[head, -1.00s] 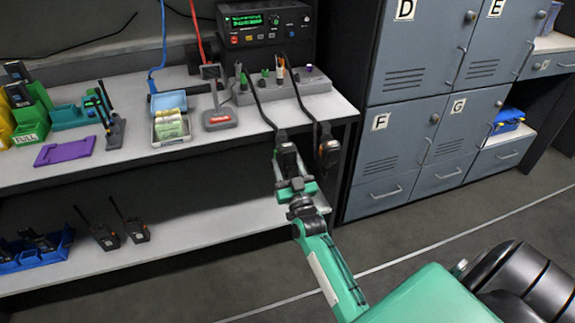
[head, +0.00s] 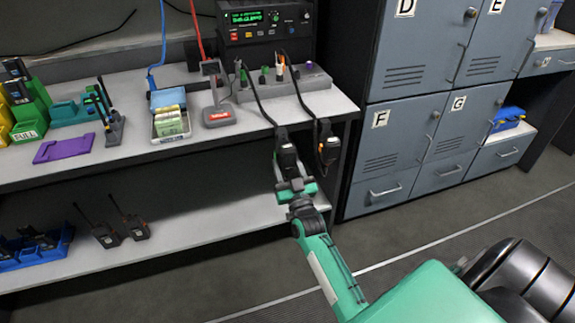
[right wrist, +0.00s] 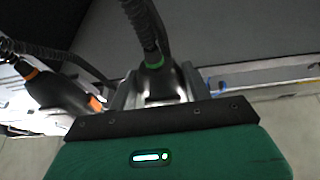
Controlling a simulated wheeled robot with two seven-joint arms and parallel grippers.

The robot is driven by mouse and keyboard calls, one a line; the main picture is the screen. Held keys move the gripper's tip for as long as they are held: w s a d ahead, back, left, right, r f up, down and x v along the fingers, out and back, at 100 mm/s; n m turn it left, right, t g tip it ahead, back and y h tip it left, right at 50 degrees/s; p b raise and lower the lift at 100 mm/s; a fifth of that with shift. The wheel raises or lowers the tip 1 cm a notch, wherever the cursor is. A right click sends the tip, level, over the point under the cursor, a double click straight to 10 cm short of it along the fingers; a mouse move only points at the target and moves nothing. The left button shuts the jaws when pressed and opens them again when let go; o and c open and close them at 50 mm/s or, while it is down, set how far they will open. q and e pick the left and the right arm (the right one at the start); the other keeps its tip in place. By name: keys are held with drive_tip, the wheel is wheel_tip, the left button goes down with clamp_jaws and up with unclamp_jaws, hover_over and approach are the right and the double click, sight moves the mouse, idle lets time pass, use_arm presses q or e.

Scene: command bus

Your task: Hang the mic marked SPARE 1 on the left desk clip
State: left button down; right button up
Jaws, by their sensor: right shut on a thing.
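My right gripper (head: 295,186) is shut on a black hand mic (head: 287,157) at the front edge of the desk. Its black cord runs up over the desk top. In the right wrist view the held mic (right wrist: 158,82) has a green ring at its cord end, between the fingers of my gripper (right wrist: 155,98). A second mic (head: 328,152) with orange marks hangs just right of it at the desk edge; it also shows in the right wrist view (right wrist: 62,95). No SPARE 1 marking is readable. The desk clips are hidden or too small to tell. My left gripper is out of view.
A radio set (head: 264,22) stands at the back of the desk (head: 195,80), behind a grey strip (head: 305,82) with coloured cord plugs. A tray of cards (head: 171,122) and a purple plate (head: 64,147) lie to the left. Grey lockers (head: 400,130) stand right of the desk.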

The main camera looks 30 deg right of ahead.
idle(0.3)
drive_tip(key=o, duration=1)
drive_tip(key=shift+c, duration=0.2)
